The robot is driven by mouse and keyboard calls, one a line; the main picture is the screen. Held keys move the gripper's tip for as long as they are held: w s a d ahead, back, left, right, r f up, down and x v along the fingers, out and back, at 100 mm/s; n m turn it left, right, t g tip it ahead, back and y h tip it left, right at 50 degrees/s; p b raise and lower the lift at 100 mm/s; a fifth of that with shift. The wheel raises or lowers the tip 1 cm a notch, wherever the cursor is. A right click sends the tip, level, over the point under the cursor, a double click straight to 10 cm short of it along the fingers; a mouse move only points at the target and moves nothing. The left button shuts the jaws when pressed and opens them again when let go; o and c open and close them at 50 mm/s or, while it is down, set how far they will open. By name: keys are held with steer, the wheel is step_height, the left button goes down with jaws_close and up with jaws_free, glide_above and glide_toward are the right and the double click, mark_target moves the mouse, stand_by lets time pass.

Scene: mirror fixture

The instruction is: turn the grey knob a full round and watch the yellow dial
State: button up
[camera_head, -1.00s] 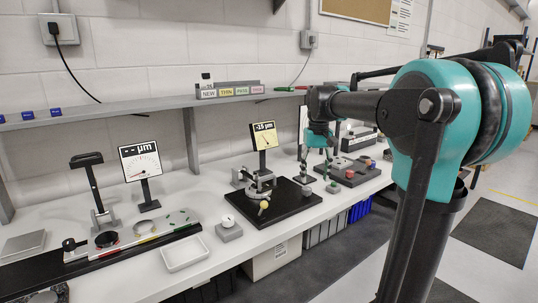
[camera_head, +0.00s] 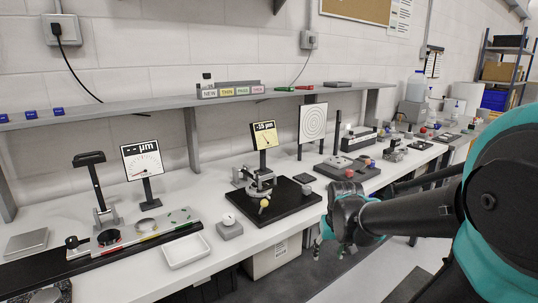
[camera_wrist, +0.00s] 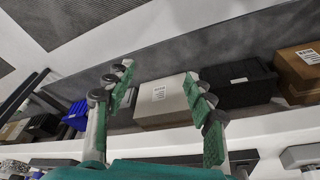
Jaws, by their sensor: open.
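The yellow dial (camera_head: 264,135) stands on a post behind a black base plate (camera_head: 283,213); its needle is too small to read surely. A metal mirror fixture (camera_head: 257,182) stands on the plate, with a yellow ball (camera_head: 264,203) at its front. A small grey knob-like piece (camera_head: 306,190) sits at the plate's right side; I cannot tell whether it is the grey knob. My gripper (camera_head: 323,232) is right of the plate, by the table's front edge, apart from the fixture. In the wrist view my gripper (camera_wrist: 158,82) is open, with nothing between its fingers.
A white-faced dial (camera_head: 142,161), a white tray (camera_head: 185,250) and a small grey block with a white top (camera_head: 229,226) stand to the left. A dark tray with coloured pieces (camera_head: 347,167) is behind my gripper. A white box (camera_wrist: 165,102) and bins show under the table.

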steer(key=s+f+t, duration=0.1)
steer(key=s+f, duration=0.5)
steer(key=s, duration=0.1)
steer(key=shift+d, duration=0.35)
stand_by(2.2)
